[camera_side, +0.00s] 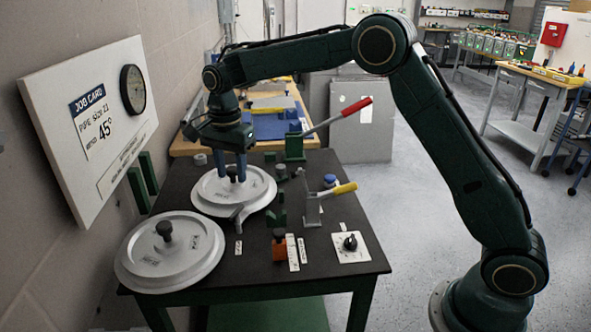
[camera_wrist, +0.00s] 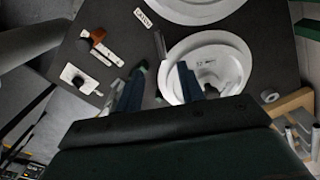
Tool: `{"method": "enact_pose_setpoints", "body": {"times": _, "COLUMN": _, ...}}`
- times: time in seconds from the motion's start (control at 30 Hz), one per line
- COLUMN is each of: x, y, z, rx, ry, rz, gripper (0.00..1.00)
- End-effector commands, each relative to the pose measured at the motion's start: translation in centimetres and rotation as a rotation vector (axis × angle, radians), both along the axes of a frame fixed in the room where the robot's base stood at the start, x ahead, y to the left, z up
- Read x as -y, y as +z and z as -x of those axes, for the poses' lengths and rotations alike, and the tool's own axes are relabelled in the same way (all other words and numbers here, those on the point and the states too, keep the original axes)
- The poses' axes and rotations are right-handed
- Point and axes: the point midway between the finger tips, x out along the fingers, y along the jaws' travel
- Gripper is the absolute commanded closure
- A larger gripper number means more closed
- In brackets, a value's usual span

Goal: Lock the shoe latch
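My gripper (camera_side: 232,180) points down over the far grey disc (camera_side: 206,196); its two blue fingers are spread and nothing is visibly held. In the side view the disc's dark knob shows between the fingers; in the wrist view it lies to the right of both fingers, so I cannot tell whether they surround it. A red-handled lever (camera_side: 338,115) on a green bracket (camera_side: 295,148) slants up to the right. A yellow-handled lever (camera_side: 338,190) on a grey bracket (camera_side: 312,212) lies lower and flatter. No readable label tells which lever is the shoe latch.
A near grey disc (camera_side: 135,272) with a dark knob lies at the table's front left. An orange block (camera_side: 279,248) with a dark knob, a dial plate (camera_side: 350,245) and small posts stand to the right. A job card board (camera_side: 90,125) reading 45° leans on the wall.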

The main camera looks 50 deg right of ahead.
Motion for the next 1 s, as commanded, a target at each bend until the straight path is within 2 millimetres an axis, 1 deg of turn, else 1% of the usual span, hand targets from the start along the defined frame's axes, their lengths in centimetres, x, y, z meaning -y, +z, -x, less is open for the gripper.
{"method": "enact_pose_setpoints", "body": {"times": 0.13, "x": -0.4, "y": -0.2, "z": 0.1, "rx": 0.008, "ry": 0.015, "rz": 0.008, "gripper": 0.62}}
{"method": "enact_pose_setpoints", "body": {"times": 0.27, "x": -1.4, "y": -0.8, "z": 0.3, "rx": 0.033, "ry": 0.056, "rz": 0.034, "gripper": 0.62}}
{"method": "enact_pose_setpoints", "body": {"times": 0.4, "x": -2.6, "y": -1.6, "z": 0.8, "rx": 0.077, "ry": 0.134, "rz": 0.094, "gripper": 0.62}}
{"method": "enact_pose_setpoints", "body": {"times": 0.53, "x": -3.4, "y": -2.3, "z": 1.4, "rx": 0.122, "ry": 0.226, "rz": 0.179, "gripper": 0.62}}
{"method": "enact_pose_setpoints", "body": {"times": 0.8, "x": -3.7, "y": -2.6, "z": 2.6, "rx": 0.173, "ry": 0.373, "rz": 0.334, "gripper": 0.62}}
{"method": "enact_pose_setpoints", "body": {"times": 1.0, "x": -3.6, "y": -2.5, "z": 2.7, "rx": 0.180, "ry": 0.391, "rz": 0.356, "gripper": 0.62}}
